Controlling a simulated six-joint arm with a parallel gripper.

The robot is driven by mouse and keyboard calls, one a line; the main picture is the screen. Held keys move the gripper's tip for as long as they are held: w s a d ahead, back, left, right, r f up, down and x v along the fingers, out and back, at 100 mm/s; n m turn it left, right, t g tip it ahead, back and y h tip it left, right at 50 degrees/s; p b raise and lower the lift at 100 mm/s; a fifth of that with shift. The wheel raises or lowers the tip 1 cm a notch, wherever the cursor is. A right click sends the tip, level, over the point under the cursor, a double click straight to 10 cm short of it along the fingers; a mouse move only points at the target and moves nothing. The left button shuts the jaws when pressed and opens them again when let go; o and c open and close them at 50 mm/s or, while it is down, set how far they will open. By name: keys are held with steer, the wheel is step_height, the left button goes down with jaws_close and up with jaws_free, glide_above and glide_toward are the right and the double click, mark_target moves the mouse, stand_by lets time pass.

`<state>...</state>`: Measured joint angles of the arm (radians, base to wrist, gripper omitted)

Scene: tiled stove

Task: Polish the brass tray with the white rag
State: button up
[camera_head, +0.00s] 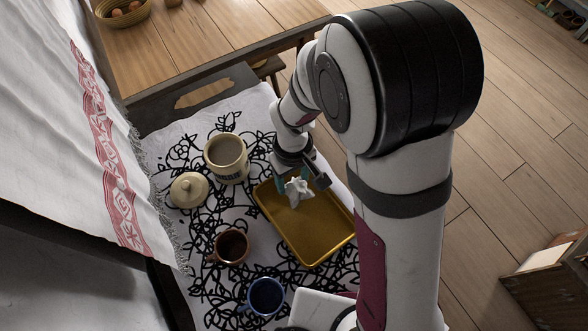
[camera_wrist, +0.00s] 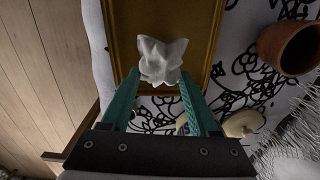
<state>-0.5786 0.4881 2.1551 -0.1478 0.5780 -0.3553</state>
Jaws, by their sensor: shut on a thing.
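The white rag (camera_head: 297,191) is a crumpled bunch held in my gripper (camera_head: 294,178), over the upper left end of the brass tray (camera_head: 308,232). The tray is a shallow golden rectangle lying on the patterned cloth. In the wrist view the rag (camera_wrist: 162,62) sits between the tips of the two teal fingers (camera_wrist: 158,84), with the tray (camera_wrist: 196,32) behind it. My gripper is shut on the rag. I cannot tell whether the rag touches the tray.
A beige crock (camera_head: 226,160) and its lid (camera_head: 189,190) stand left of the tray. A brown mug (camera_head: 231,247) and a blue mug (camera_head: 265,297) stand at lower left. A fringed white cloth (camera_head: 90,130) hangs at left. My arm covers the area right of the tray.

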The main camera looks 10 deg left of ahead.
mark_target(281, 202)
steer(key=shift+f, duration=1.55)
steer(key=shift+s+a+f, duration=0.15)
steer(key=shift+a+f, duration=0.05)
steer(key=shift+f, duration=0.65)
steer(key=shift+c, duration=0.7)
steer(key=shift+s+a+f, duration=0.15)
steer(key=shift+s+a, duration=0.8)
steer(key=shift+s, duration=0.25)
steer(key=shift+w+d, duration=0.9)
steer(key=shift+w, duration=0.2)
steer(key=r, duration=0.2)
steer(key=shift+w+d+r, duration=0.25)
steer(key=shift+w+r, duration=0.05)
steer(key=shift+r, duration=2.95)
